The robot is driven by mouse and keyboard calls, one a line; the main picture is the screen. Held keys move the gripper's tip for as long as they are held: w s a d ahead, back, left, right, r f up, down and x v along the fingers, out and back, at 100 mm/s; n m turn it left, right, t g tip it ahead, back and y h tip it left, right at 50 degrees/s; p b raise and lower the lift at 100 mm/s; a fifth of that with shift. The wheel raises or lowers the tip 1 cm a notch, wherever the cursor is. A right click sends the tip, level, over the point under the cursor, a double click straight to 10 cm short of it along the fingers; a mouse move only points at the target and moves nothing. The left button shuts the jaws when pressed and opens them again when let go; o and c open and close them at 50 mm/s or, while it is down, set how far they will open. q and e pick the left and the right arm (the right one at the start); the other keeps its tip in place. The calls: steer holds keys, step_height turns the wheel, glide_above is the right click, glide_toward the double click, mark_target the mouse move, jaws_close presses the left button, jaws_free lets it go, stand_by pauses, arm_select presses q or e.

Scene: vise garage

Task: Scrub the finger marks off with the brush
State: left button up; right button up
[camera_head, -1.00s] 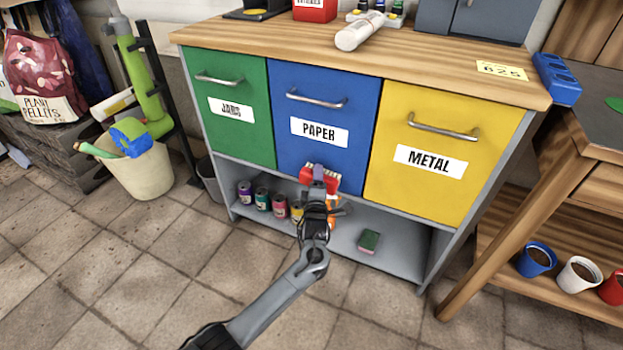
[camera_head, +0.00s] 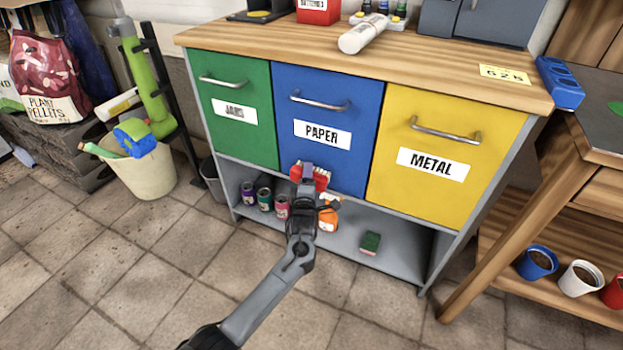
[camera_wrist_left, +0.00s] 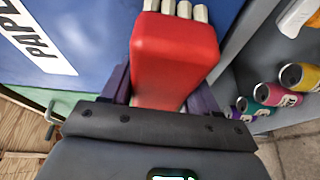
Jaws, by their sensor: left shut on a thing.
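My left gripper (camera_head: 307,180) is shut on a red brush (camera_head: 320,176) in front of the lower edge of the blue PAPER drawer front (camera_head: 331,160). In the left wrist view the red brush body (camera_wrist_left: 173,60) sits between the two fingers, its pale bristle tufts (camera_wrist_left: 176,9) pointing away from the gripper, close to the blue front. I cannot tell whether the bristles touch it. No finger marks can be made out; the brush and arm hide part of the blue front. My right gripper is not in view.
The green drawer (camera_head: 235,130) and the yellow METAL drawer (camera_head: 440,185) flank the blue one. The lower shelf (camera_head: 350,243) holds several cans (camera_head: 265,199), an orange-and-white bottle (camera_head: 328,218) and a sponge (camera_head: 370,242). A wooden bench (camera_head: 480,220) stands at right. Floor in front is clear.

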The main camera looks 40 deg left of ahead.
mark_target(319, 183)
arm_select(q)
steer(key=shift+r+p, duration=0.45)
steer(key=shift+r, duration=0.25)
steer(key=shift+w+d, duration=0.25)
steer(key=shift+d, duration=0.8)
steer(key=shift+w+d, duration=0.25)
steer(key=shift+d, duration=0.9)
steer(key=shift+a, duration=0.2)
steer(key=shift+s+a, duration=0.25)
steer(key=shift+a, duration=0.75)
steer(key=shift+s+a, duration=0.2)
steer(key=shift+a, duration=0.75)
